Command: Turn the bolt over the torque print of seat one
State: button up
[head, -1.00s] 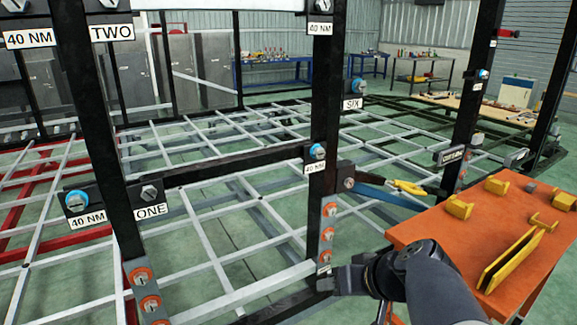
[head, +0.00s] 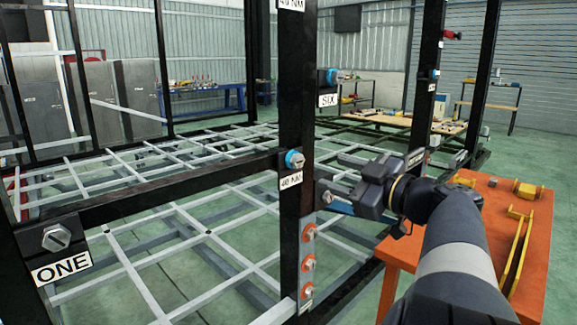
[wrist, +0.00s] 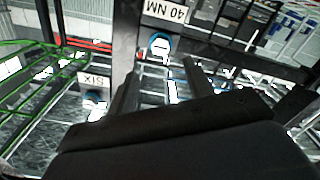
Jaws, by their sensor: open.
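The seat one plate carries a plain grey bolt (head: 56,237) above its ONE label (head: 61,269), at the left edge of the head view. My gripper (head: 330,178) is open and empty, right of the middle post, fingers pointing left. In the wrist view my gripper (wrist: 160,78) shows two spread dark fingers. A blue-collared bolt (head: 294,159) over another 40 NM print (head: 291,180) is on the middle post, left of my gripper. A similar bolt (wrist: 160,44) with an inverted 40 NM print (wrist: 165,11) shows in the wrist view.
The black middle post (head: 297,100) and crossbar (head: 140,194) stand close to my gripper. Orange-ringed bolts (head: 308,232) line the lower post. A SIX label (head: 328,100) is behind. An orange table (head: 485,245) with yellow parts stands right. Grating (head: 170,235) lies beyond the crossbar.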

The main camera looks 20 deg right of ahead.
aim_at(300, 163)
jog(key=x, duration=0.9)
jog(key=shift+w+a+f+p, duration=0.1)
jog(key=shift+w+a+p, duration=0.05)
jog(key=shift+w+p, duration=0.25)
jog(key=shift+s, duration=0.1)
jog(key=c, duration=1)
jog(key=shift+f+m+b, duration=0.1)
jog(key=shift+m+b, duration=0.3)
jog(key=shift+b, duration=0.1)
